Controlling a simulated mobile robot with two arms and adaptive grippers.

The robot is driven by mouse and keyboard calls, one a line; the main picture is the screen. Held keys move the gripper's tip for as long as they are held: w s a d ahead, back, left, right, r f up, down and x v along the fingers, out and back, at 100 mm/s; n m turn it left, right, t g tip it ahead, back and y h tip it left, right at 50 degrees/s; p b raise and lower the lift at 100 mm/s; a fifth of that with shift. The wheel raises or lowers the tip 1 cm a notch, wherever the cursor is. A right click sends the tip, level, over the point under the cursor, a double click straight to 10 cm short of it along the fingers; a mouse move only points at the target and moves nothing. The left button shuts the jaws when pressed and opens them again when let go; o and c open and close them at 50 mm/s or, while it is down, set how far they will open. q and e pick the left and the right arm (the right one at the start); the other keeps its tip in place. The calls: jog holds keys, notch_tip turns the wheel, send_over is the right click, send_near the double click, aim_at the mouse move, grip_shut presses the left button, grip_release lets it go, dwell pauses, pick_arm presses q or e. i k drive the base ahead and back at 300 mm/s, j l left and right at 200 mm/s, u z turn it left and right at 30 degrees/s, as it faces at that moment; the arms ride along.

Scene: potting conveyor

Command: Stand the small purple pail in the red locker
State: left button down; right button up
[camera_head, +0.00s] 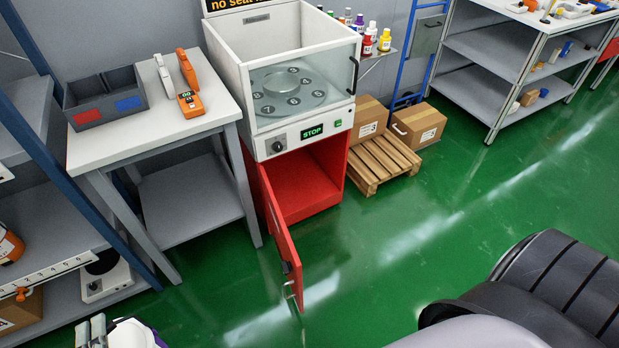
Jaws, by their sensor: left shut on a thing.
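The red locker (305,193) is the red compartment under the white potting machine in the middle. Its door (281,243) stands open, swung out toward me, and the floor inside that I can see is bare. My left gripper (91,331) is at the bottom left edge, mostly cut off by the frame. My right gripper is not in view.
A grey table (152,131) with a divided bin (104,98) and orange tools stands left of the locker. A blue-framed shelf (40,225) is at the far left. A wooden pallet (383,160) with boxes is right of the locker. The green floor before the locker is clear.

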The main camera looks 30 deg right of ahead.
aim_at(302, 187)
jog(key=k+l, duration=0.1)
jog(key=l, duration=1.75)
jog(key=i+l, duration=0.2)
jog(key=l, duration=0.2)
jog(key=i+l, duration=0.2)
jog(key=l, duration=0.2)
jog(key=i+l, duration=0.45)
jog(key=l, duration=0.3)
jog(key=i+l, duration=0.2)
